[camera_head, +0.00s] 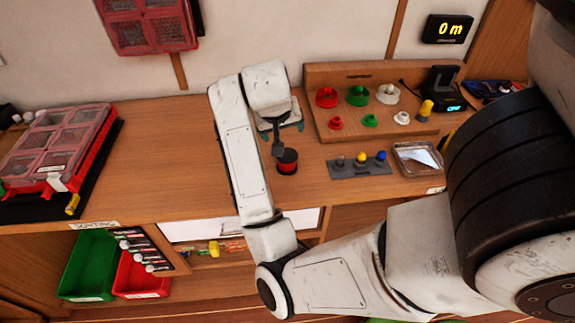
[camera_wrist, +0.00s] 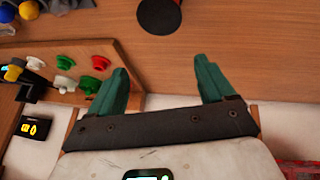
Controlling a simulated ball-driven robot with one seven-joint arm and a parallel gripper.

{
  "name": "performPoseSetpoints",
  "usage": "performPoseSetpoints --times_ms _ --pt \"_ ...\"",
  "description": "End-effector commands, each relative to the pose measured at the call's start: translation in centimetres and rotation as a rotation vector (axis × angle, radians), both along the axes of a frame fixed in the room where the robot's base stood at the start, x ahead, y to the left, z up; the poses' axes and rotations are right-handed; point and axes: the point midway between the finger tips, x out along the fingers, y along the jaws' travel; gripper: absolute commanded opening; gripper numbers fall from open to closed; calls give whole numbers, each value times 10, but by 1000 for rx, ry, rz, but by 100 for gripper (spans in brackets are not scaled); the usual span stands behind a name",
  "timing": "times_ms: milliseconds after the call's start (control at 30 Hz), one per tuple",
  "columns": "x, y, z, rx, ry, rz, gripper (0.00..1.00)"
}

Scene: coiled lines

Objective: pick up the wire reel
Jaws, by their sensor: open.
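A small wire reel (camera_head: 287,162), black on top with a red side, stands upright on the wooden workbench, just in front of my gripper in the head view. In the wrist view its round black top (camera_wrist: 160,15) is at the top edge and partly cut off. My gripper (camera_head: 283,125) is over the bench. In the wrist view its two teal fingers (camera_wrist: 163,78) are spread apart with only bare wood between them. The reel lies beyond the fingertips and does not touch them.
A wooden stand (camera_head: 342,131) with red, green and white round pieces stands behind and right of the reel. A grey block with coloured knobs (camera_head: 358,171) and a clear-topped tray (camera_head: 418,158) lie right. A red compartment case (camera_head: 62,147) sits far left; bench between is clear.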

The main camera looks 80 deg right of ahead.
Motion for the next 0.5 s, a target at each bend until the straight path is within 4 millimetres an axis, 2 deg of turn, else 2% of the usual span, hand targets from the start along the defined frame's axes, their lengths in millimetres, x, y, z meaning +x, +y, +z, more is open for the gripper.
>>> performPoseSetpoints --times_ms 67,167,300,500 --pt "-5 -9 5 47 -40 -116 82" --pt "-12 -13 7 124 -70 -241 82" --pt "-17 -8 5 242 -100 -368 82" --pt "-17 3 2 362 -116 -455 82"
